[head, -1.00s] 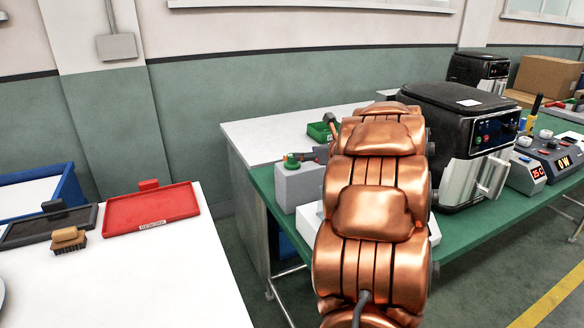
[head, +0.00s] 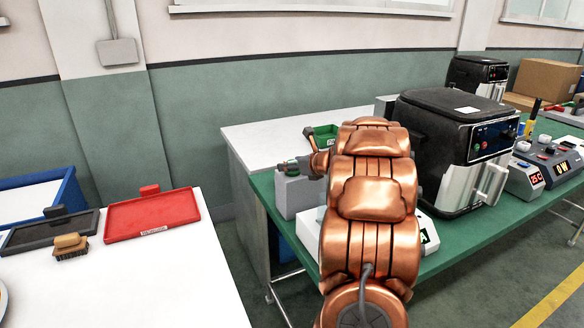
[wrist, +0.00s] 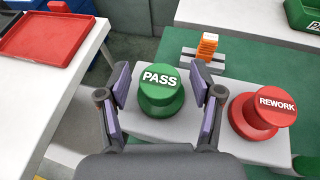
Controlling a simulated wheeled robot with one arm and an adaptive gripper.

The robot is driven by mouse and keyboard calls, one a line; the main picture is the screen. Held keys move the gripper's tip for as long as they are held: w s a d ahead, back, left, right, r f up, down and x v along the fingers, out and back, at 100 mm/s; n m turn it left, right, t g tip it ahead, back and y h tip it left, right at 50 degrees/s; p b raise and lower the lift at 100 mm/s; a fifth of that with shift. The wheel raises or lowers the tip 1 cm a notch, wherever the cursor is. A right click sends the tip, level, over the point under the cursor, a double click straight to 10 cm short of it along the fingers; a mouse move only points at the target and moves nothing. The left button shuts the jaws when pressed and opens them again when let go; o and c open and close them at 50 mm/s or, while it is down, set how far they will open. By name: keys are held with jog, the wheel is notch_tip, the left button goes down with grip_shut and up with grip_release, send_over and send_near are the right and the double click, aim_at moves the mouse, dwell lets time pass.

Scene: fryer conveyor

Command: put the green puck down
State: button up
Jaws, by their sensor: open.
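The green puck (wrist: 160,88), marked PASS, stands upright on a pale grey block (wrist: 205,133) in the wrist view. My gripper (wrist: 163,85) is open, one finger on each side of the puck, with a gap visible on the right; contact on the left is unclear. A red puck (wrist: 262,113) marked REWORK stands to its right on the same block. In the head view my gripper (head: 290,166) is over the grey block (head: 294,196) and mostly hides the pucks.
An orange-and-white item (wrist: 207,46) stands in a holder behind the pucks. A green tray (head: 322,134) lies on the white table. A black fryer (head: 455,140) stands to the right of my arm. A red tray (head: 152,216) and a brush (head: 70,246) are on the left table.

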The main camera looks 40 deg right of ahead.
jog(key=shift+f, duration=0.1)
grip_shut()
dwell(0.5)
